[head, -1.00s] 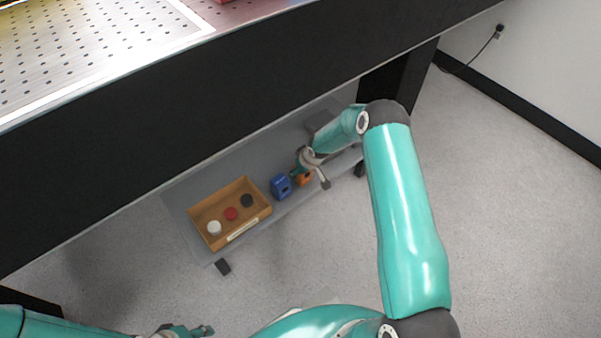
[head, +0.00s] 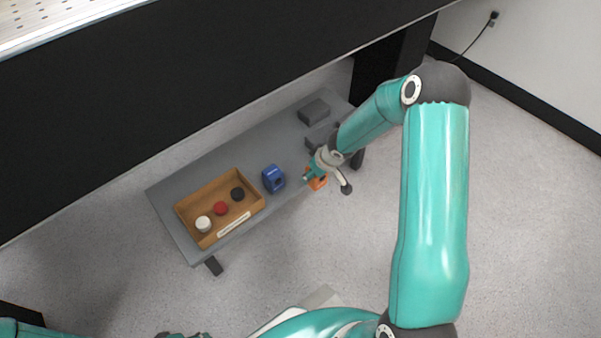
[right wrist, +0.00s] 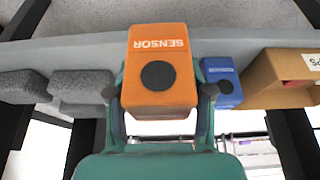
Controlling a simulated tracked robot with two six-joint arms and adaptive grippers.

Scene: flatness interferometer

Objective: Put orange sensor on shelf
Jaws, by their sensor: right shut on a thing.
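My right gripper (head: 316,172) is shut on the orange sensor (right wrist: 160,40), a block marked SENSOR with a dark round face. In the head view the orange sensor (head: 317,183) is partly hidden by the gripper and lies over or just outside the shelf's front edge. I cannot tell whether it touches the shelf. The grey shelf (head: 283,140) is low, under the large table. In the right wrist view the shelf's edge (right wrist: 85,57) runs behind the sensor. My left gripper (head: 183,335) is cut off at the bottom of the head view, and its jaws are unclear.
A blue sensor (head: 273,178) stands on the shelf, left of the orange one. Left of it is a wooden tray (head: 190,225) with white, red and black round pieces. Dark grey blocks (head: 314,111) sit at the right end.

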